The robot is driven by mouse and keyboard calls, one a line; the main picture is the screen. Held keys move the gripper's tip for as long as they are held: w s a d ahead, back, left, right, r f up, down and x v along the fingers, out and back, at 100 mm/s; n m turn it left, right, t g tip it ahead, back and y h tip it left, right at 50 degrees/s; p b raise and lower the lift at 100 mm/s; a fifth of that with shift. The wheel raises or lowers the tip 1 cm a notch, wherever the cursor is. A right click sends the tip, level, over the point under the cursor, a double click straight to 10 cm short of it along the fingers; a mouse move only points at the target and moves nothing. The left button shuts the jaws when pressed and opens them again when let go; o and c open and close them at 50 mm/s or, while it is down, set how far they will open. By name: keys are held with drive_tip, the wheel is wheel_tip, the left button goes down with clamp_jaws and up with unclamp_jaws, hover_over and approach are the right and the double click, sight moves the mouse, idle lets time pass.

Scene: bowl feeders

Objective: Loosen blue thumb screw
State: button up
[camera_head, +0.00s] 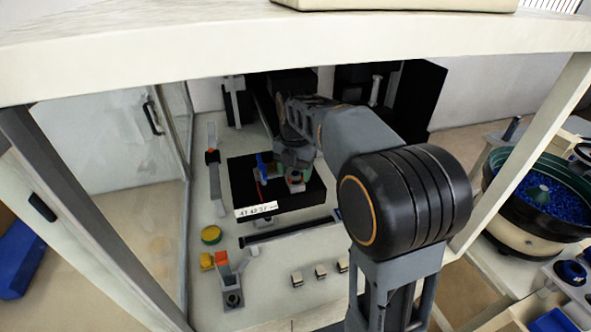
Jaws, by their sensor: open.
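A black block (240,190) with a white label on its front edge stands inside the machine enclosure. A small upright blue piece (261,166), which looks like the blue thumb screw, shows on top of it toward the left. My gripper (290,168) is over the block, just right of the blue piece. Its jaws are open, but the fingertips are small and partly hidden by my arm. I cannot tell whether they touch anything.
A glass door (110,150) bounds the left. A beige top beam (300,50) crosses above my arm. A bowl feeder with blue parts (545,195) stands at right.

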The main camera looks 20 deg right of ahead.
sight(296, 175)
drive_tip(key=shift+r, duration=3.8)
drive_tip(key=shift+s+f+m, duration=0.1)
drive_tip(key=shift+s+m, duration=0.25)
drive_tip(key=shift+m, duration=0.25)
drive_tip(key=s+f+m+t, duration=0.2)
drive_tip(key=s+f+m, duration=0.3)
drive_tip(key=m, duration=0.8)
drive_tip(key=s+f+m+t, duration=0.2)
drive_tip(key=s+f+m, duration=0.3)
drive_tip(key=s+m, duration=0.6)
drive_tip(key=m, duration=0.2)
drive_tip(key=shift+s+f+m, duration=0.15)
drive_tip(key=shift+s+m, duration=0.25)
